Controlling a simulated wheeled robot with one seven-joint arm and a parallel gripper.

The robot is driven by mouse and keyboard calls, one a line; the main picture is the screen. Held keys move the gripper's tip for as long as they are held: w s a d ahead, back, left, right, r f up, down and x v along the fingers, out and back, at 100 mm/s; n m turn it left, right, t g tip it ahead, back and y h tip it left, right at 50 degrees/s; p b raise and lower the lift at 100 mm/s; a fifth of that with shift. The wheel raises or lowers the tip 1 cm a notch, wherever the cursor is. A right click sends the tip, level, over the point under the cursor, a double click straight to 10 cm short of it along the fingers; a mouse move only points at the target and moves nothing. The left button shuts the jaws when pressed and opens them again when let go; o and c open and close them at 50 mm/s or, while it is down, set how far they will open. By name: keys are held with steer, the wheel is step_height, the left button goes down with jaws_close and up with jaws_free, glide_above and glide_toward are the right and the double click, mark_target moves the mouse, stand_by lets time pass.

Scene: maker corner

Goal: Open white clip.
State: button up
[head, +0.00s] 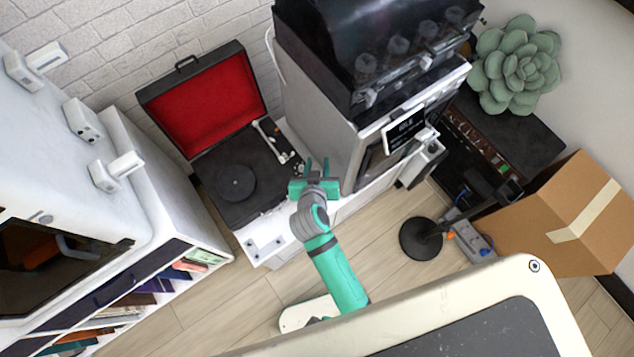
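I cannot tell for certain which thing is the white clip. Several white latch-like pieces sit on the white rounded cabinet at the left: an upper one (22,72), a middle one (83,120) and a lower one (104,177) with a stub (126,163) sticking out to its right. My gripper (318,164), green with a grey wrist, is well to the right of these pieces. Its two thin fingers point up the picture, apart, with nothing seen between them. It is between the record player (236,182) and the grey-white machine (320,125).
The record player's red-lined lid (205,100) stands open. A black box with knobs (375,45) tops the machine. A cardboard box (565,215), a black round stand base (420,238) and a succulent (515,65) are at the right. Wood floor (225,310) shows below.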

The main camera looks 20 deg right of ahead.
steer(key=s+a+n+t+y, duration=0.2)
steer(key=s+a+n+y, duration=0.1)
steer(key=s, duration=0.9)
steer(key=shift+s+a+r+n, duration=0.2)
steer(key=shift+a+r+n, duration=0.25)
steer(key=shift+a, duration=0.15)
steer(key=shift+f, duration=0.1)
steer(key=shift+c, duration=0.7)
